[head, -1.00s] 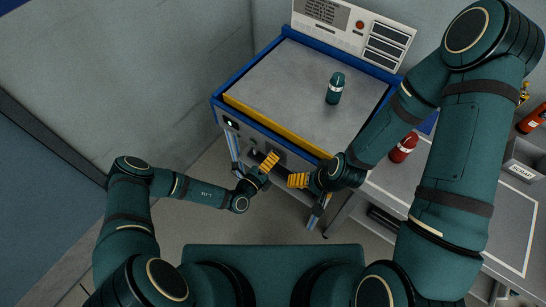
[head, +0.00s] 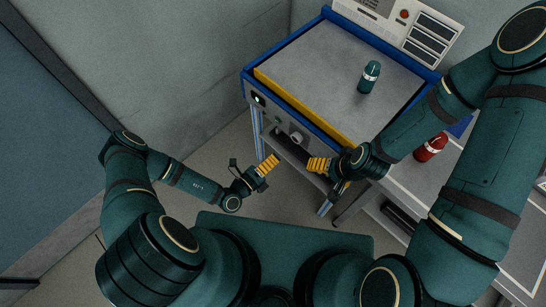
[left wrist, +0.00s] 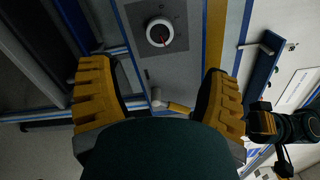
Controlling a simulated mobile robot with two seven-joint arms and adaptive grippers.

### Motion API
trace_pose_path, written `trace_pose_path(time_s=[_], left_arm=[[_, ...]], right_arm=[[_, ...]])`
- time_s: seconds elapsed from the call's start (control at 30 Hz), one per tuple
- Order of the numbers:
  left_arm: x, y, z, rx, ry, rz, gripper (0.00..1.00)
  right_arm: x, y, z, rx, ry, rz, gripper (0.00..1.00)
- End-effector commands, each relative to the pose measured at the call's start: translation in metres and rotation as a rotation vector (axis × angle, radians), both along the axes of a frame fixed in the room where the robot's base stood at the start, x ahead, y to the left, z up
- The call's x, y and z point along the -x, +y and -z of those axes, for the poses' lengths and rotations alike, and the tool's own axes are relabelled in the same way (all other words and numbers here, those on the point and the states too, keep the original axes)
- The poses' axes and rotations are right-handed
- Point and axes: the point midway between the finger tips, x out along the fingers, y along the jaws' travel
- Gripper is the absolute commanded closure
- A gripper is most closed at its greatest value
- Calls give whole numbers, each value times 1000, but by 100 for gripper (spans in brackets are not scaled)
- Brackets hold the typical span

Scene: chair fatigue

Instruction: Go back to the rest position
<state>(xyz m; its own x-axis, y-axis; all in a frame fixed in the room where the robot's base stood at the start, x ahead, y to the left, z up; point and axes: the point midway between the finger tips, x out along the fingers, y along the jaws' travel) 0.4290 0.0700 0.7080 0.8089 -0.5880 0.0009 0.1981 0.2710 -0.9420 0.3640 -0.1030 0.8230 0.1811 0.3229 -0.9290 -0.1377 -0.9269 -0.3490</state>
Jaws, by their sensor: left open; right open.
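My left gripper (head: 268,165) is in front of the blue-framed test bench, below its front panel, with yellow fingers. The two grippers are apart from each other. A round white knob with a red mark (left wrist: 159,32) on the front panel lies beyond the left fingers.
The bench's grey top (head: 335,75) carries a teal bottle (head: 369,77). A red bottle (head: 431,148) stands on a grey side table (head: 440,180) at the right, near my right arm. A control panel (head: 405,22) is at the back. The floor at left is clear.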

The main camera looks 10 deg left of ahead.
Motion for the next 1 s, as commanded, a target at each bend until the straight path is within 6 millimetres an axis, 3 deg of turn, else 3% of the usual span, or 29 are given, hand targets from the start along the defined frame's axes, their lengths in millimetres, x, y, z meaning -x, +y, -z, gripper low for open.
trace_pose_path(time_s=[0.3,0.43,0.57,0.7,0.83,0.9,1.0], left_arm=[[0,-1,0,-2,-2,5,23],[9,-16,-11,-51,-44,129,23],[44,-47,-31,-201,-173,462,23],[104,-61,-43,-458,-407,921,23],[145,-42,-42,-727,-680,1300,23],[155,-24,-40,-883,-848,1477,23],[152,5,-41,-1117,-1118,1689,23]], right_arm=[[0,0,0,0,0,0,12],[0,0,1,0,0,0,12],[1,0,3,0,2,-2,12],[2,0,5,0,3,-2,12],[2,0,7,-1,5,-4,12],[3,1,9,-2,7,-5,12],[3,1,10,-2,7,-6,12]])
